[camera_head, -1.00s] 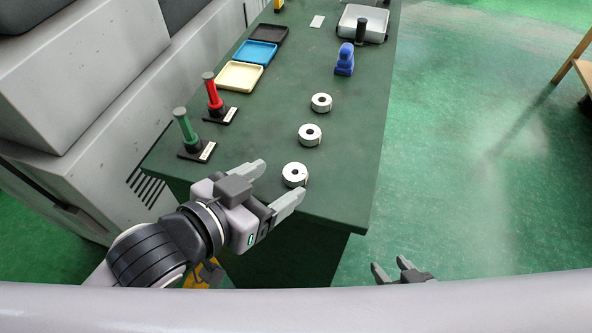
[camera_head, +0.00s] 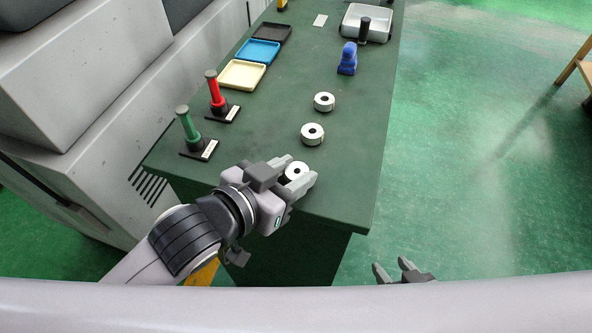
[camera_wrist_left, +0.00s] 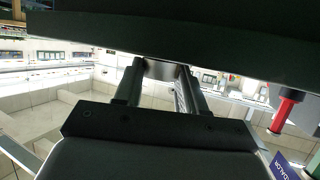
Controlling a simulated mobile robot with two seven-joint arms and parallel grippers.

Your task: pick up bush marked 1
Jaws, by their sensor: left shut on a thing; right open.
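Three white ring-shaped bushes with dark centre holes lie in a row on the green table (camera_head: 350,185). My left gripper (camera_head: 297,172) is shut on the nearest bush (camera_head: 295,167), near the table's front end, with one finger on each side. In the left wrist view, part of this bush (camera_wrist_left: 160,70) shows between the fingers. The middle bush (camera_head: 312,134) and the far bush (camera_head: 324,102) stand free. I cannot read a number on any bush. My right gripper (camera_head: 391,271) is open and empty, low at the right, off the table.
A green post (camera_head: 188,124) and a red post (camera_head: 214,92) stand on dark bases at the left. Cream (camera_head: 242,74), blue (camera_head: 257,51) and black (camera_head: 272,33) trays lie behind them. A blue object (camera_head: 347,60) and a grey-white tray (camera_head: 380,22) stand further back.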

